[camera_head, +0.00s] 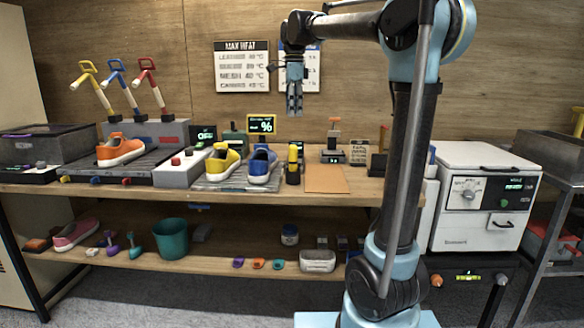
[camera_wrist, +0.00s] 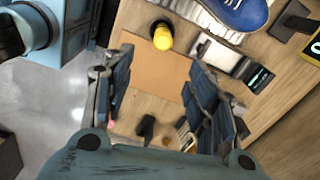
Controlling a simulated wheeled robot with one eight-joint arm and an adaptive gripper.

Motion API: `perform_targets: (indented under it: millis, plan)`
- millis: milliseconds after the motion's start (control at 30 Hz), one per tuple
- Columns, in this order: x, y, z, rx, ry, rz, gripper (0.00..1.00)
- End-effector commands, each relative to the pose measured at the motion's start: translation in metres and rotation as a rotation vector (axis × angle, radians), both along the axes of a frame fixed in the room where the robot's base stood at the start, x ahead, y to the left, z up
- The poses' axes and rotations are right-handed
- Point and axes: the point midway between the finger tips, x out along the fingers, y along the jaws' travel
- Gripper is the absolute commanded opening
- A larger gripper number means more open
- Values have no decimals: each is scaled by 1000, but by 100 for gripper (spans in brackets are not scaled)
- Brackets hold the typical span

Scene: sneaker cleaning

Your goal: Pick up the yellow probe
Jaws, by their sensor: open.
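The yellow probe (camera_head: 293,154) appears to be the upright item with a yellow top and a black lower part, on the bench right of the blue sneaker. In the wrist view its round yellow end (camera_wrist: 162,38) shows near the top, with a black part beside it. My gripper (camera_head: 294,104) hangs high above the bench, pointing down, apart from the probe. In the wrist view my gripper (camera_wrist: 158,92) has its fingers wide apart with nothing between them, above a tan board. The probe lies beyond the fingertips in that view.
A tan board (camera_head: 325,179) lies right of the probe. A blue sneaker (camera_head: 261,165) and a yellow sneaker (camera_head: 222,164) stand on its left. A yellow-framed display (camera_head: 262,124) and a small device (camera_head: 333,146) stand behind. A white oven-like box (camera_head: 487,198) is at the right.

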Motion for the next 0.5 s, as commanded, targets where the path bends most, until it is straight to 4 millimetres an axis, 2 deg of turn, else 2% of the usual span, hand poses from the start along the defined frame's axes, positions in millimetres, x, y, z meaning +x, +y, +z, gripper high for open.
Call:
perform_targets:
  millis: [167, 500]
  plan:
    - [5, 7, -5, -2, 4, -28, 52]
    - [4, 6, -63, -1, 3, -28, 52]
